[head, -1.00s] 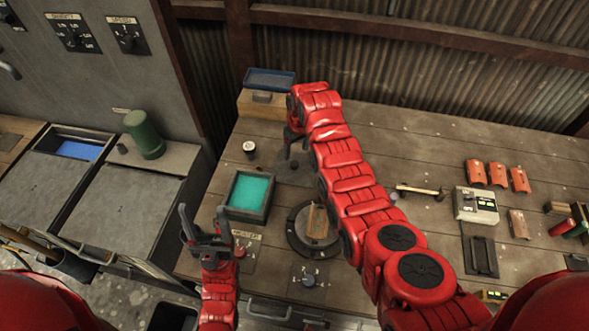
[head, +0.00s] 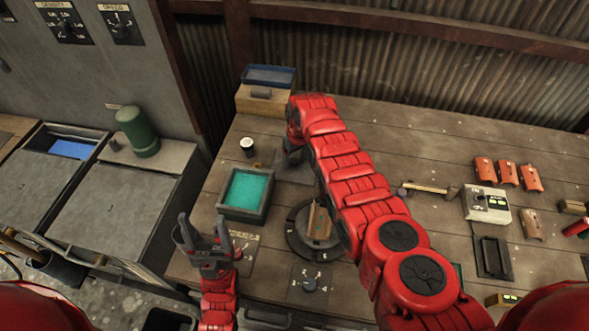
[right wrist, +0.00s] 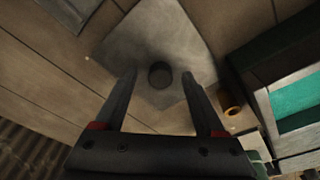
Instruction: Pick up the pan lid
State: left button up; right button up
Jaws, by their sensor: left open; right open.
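The pan lid is a grey square plate (right wrist: 135,45) with a round dark knob (right wrist: 160,76) in the right wrist view. In the head view the plate (head: 296,171) lies on the bench, partly hidden under my right arm. My right gripper (right wrist: 159,84) is open above the plate, its two fingers to either side of the knob in the picture; I cannot tell the height left between them. In the head view this gripper (head: 292,156) is small and partly hidden. My left gripper (head: 203,222) is open and empty at the bench's left front edge.
A round dark base (head: 302,236) with a block is in front. A wooden box (head: 262,104) stands at the back left.

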jog(key=shift+c, duration=0.4)
jog(key=shift+s+r, duration=0.1)
jog(key=shift+c, duration=1.1)
grip_shut()
